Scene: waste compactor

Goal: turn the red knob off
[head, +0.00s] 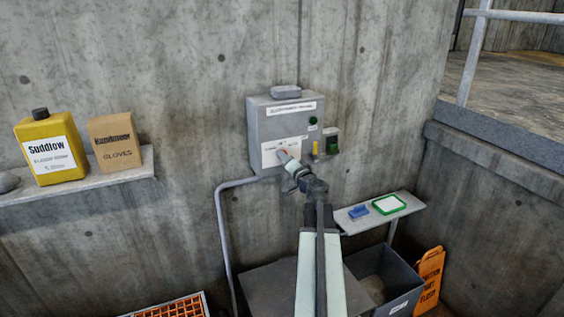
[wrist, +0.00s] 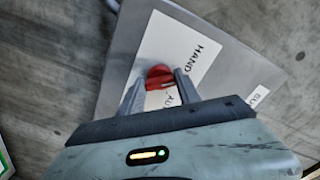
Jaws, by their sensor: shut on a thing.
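The red knob (wrist: 159,76) is on the white label plate of a grey control box (head: 258,125) on the concrete wall. In the wrist view it sits between the two fingers of my gripper (wrist: 159,88), which is shut on it. The label beside it reads "HAND" and part of another word. In the head view my gripper (head: 283,155) reaches the lower left of the box front and hides most of the knob. The exact angle of the knob is hard to tell.
A green button (head: 313,121) and a yellow part (head: 316,149) are right of the plate. A shelf at left holds a yellow jug (head: 51,148) and a gloves box (head: 114,142). A small shelf (head: 413,205) and a grey bin (head: 402,284) are below right.

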